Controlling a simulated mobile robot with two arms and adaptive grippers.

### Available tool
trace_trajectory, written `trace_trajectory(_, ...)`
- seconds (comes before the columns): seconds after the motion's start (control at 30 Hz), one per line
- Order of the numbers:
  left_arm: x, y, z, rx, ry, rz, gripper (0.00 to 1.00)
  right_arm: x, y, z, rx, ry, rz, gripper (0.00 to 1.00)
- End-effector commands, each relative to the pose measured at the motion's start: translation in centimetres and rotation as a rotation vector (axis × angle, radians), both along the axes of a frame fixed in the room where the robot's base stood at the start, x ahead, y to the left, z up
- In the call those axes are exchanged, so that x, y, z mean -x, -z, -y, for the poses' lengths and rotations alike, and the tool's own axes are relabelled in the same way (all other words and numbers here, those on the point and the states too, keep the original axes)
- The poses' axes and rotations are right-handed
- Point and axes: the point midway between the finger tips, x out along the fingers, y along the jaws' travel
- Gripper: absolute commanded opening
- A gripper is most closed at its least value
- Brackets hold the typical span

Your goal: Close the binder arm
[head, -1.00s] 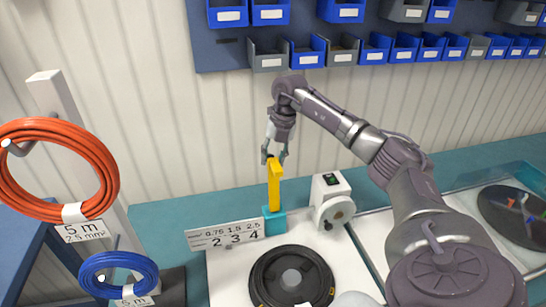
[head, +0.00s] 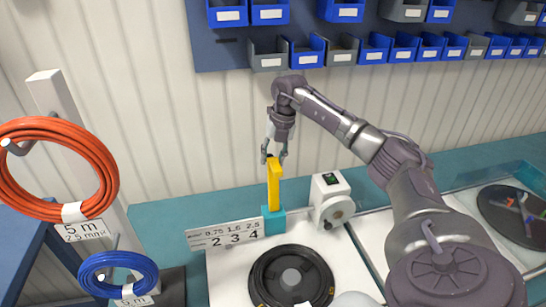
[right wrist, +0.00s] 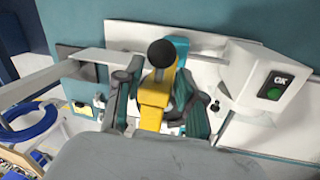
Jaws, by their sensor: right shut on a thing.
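The binder arm (head: 274,185) is a yellow lever standing nearly upright on a teal base (head: 274,221) at the back of the white work surface. In the right wrist view, the yellow arm (right wrist: 153,103) has a black round knob (right wrist: 162,53) at its end. My right gripper (head: 274,158) is at the top of the lever. In the right wrist view, the right gripper (right wrist: 158,102) has its fingers on both sides of the yellow arm, shut on it just below the knob. My left gripper is not in view.
A white device (head: 328,192) with a round grey disc stands just right of the binder. A number plate (head: 225,234) is at its left and a black reel (head: 291,278) in front. Orange (head: 100,165) and blue (head: 145,267) cable coils hang at the left. Bins line the wall above.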

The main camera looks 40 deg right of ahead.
Motion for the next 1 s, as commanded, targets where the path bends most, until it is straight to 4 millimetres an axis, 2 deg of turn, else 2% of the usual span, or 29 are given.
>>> trace_trajectory(0.67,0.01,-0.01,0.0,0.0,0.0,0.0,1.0,-0.16,-0.15,-0.16,-0.006,0.0,0.006,0.0)
trace_trajectory(0.7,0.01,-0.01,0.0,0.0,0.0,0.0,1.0,-0.16,-0.15,-0.16,-0.005,0.0,0.007,0.42)
trace_trajectory(0.8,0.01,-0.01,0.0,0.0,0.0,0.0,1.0,-0.14,-0.13,-0.14,-0.004,0.0,0.006,0.55)
trace_trajectory(1.0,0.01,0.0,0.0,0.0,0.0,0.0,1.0,-0.08,-0.07,-0.08,-0.002,0.0,0.003,0.55)
